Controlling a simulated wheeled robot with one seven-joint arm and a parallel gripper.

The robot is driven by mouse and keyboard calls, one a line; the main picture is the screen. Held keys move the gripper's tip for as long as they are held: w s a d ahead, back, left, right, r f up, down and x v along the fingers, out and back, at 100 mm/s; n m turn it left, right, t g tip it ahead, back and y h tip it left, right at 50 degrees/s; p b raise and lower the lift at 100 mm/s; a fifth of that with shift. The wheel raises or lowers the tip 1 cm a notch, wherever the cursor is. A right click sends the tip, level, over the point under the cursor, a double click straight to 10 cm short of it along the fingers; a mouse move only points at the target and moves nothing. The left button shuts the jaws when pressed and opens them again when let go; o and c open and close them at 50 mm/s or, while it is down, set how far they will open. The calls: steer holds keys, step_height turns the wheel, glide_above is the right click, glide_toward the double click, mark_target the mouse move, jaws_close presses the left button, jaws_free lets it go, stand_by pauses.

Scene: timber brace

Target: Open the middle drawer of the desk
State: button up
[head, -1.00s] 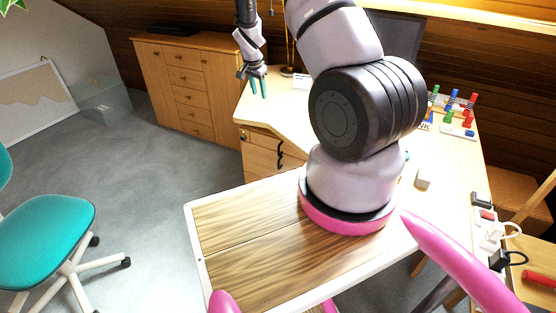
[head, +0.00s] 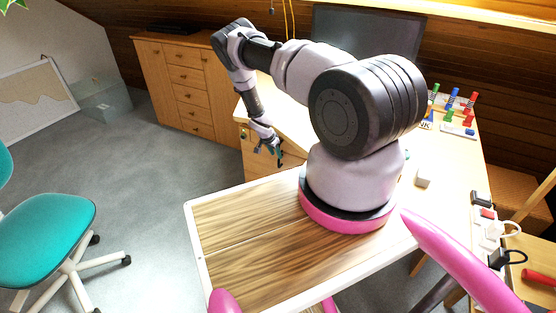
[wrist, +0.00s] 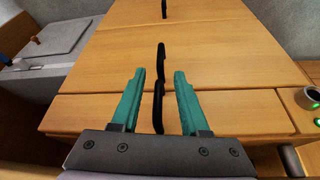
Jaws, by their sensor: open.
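The desk (head: 450,180) has a wooden drawer unit (head: 256,160), partly hidden by my arm in the head view. In the wrist view, several drawer fronts (wrist: 225,65) carry black handles in a line. One handle (wrist: 158,108) lies between the teal fingers of my gripper (wrist: 160,72), with a gap on each side. A second handle (wrist: 161,60) is just beyond, near the fingertips, and a third (wrist: 164,9) is at the top edge. My gripper is open and also shows in the head view (head: 279,160), in front of the drawers.
A wooden cabinet (head: 188,90) stands at the back left. A teal chair (head: 42,226) is at the left, with clear grey floor between. A monitor (head: 365,35) and coloured pegs (head: 455,108) are on the desk. A grey box (wrist: 50,50) is at left in the wrist view.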

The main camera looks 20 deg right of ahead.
steer(key=x, duration=0.5)
steer(key=shift+f, duration=0.1)
jaws_close()
stand_by(1.3)
